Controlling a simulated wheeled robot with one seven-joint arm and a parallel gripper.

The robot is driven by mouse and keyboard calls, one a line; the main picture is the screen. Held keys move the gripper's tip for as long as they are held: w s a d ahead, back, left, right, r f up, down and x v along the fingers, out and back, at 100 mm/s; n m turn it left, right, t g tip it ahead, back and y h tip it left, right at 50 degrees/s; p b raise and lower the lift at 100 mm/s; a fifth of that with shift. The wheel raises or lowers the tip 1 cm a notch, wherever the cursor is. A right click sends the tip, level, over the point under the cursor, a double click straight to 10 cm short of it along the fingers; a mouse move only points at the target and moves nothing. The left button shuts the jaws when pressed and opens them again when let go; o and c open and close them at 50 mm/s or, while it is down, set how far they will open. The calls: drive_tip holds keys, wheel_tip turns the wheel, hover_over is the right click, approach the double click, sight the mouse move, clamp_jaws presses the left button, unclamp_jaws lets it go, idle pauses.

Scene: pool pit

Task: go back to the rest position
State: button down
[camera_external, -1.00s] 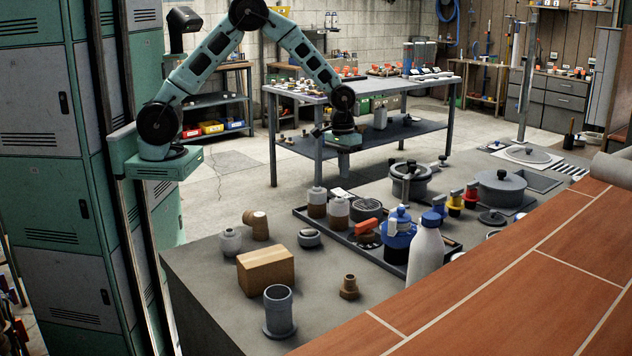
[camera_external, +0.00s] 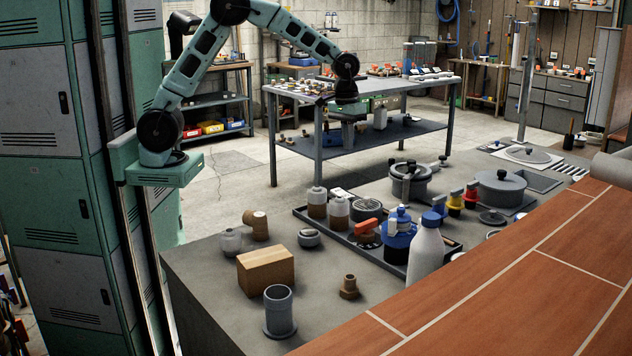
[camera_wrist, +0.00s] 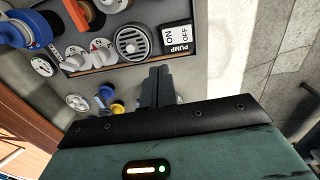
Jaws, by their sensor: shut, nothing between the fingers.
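My gripper (camera_external: 347,128) hangs pointing down in the air above the far part of the grey counter (camera_external: 215,285), in front of the metal workbench in the external view. In the wrist view my gripper (camera_wrist: 163,80) shows its two fingers close together, shut with nothing between them. Below it in the wrist view lies a tray (camera_wrist: 192,12) with a round grille (camera_wrist: 131,42), an ON/OFF pump label (camera_wrist: 176,38) and a blue-collared container (camera_wrist: 35,28). The gripper touches none of these.
The metal workbench (camera_external: 430,80) stands behind. Green lockers (camera_external: 45,180) rise at left.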

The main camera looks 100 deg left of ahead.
drive_tip(key=s+a+r+y, duration=0.1)
drive_tip(key=s+a, duration=0.4)
drive_tip(key=s, duration=0.5)
drive_tip(key=s+a+y, duration=0.1)
drive_tip(key=s+a, duration=0.5)
drive_tip(key=s, duration=0.3)
drive_tip(key=s+f+m, duration=0.1)
drive_tip(key=s+f, duration=0.1)
drive_tip(key=s, duration=1.4)
wheel_tip(320, 180, down, 28)
drive_tip(key=d+b, duration=0.1)
drive_tip(key=b, duration=2.7)
drive_tip(key=shift+f+g+h, duration=0.25)
drive_tip(key=shift+g+h, duration=0.05)
drive_tip(key=shift+f, duration=0.1)
